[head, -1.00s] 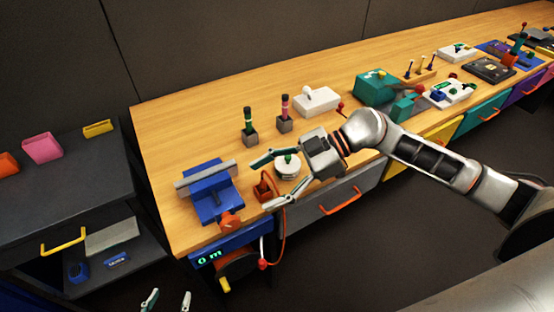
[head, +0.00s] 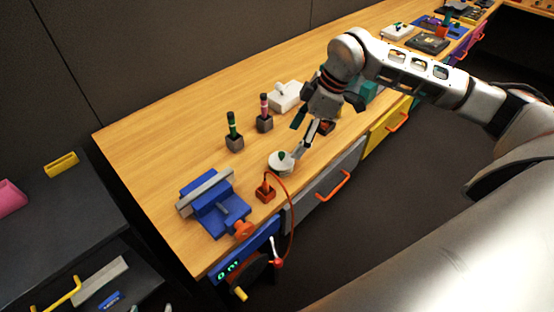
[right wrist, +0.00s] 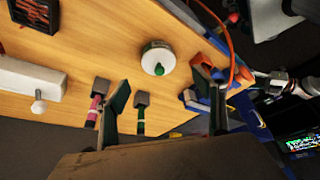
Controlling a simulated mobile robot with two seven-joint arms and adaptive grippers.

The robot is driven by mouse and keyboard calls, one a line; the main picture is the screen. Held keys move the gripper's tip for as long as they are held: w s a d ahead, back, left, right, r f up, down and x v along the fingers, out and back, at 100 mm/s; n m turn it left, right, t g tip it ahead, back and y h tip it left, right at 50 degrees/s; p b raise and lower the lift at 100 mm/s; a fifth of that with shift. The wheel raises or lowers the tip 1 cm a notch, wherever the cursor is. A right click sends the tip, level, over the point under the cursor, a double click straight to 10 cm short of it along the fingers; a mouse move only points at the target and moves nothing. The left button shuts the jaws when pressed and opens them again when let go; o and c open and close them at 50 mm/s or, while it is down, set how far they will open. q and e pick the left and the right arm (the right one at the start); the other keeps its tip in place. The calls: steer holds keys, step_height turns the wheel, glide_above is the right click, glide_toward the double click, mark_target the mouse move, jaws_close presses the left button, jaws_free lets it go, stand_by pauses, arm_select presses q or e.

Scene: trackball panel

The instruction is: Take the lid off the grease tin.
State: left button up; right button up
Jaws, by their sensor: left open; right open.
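The grease tin (head: 281,165) is a low round white tin with a green knob (head: 282,155) on its lid, standing upright on the wooden bench. The lid looks seated on it. My right gripper (head: 300,136) is open and empty above and just right of the tin, angled down; one finger overlaps the tin's edge in the head view, and contact cannot be told. In the right wrist view the tin (right wrist: 152,52) lies beyond the fingertips, between the two fingers' lines. My left gripper (head: 153,308) barely shows at the bottom edge, its two tips apart.
A red block (head: 265,190) with an orange cable stands just in front of the tin. A blue vise (head: 214,205) is at left. Green (head: 234,140) and pink (head: 264,119) handled tools stand in grey blocks behind, near a white box (head: 284,97). Bench is clear at far left.

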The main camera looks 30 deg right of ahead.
mark_target(285, 155)
steer(key=x, duration=0.7)
steer(key=shift+w+a+f+p, duration=0.1)
steer(key=shift+w+f+p, duration=0.1)
steer(key=shift+p, duration=0.2)
steer(key=shift+c, duration=0.3)
steer(key=c, duration=0.8)
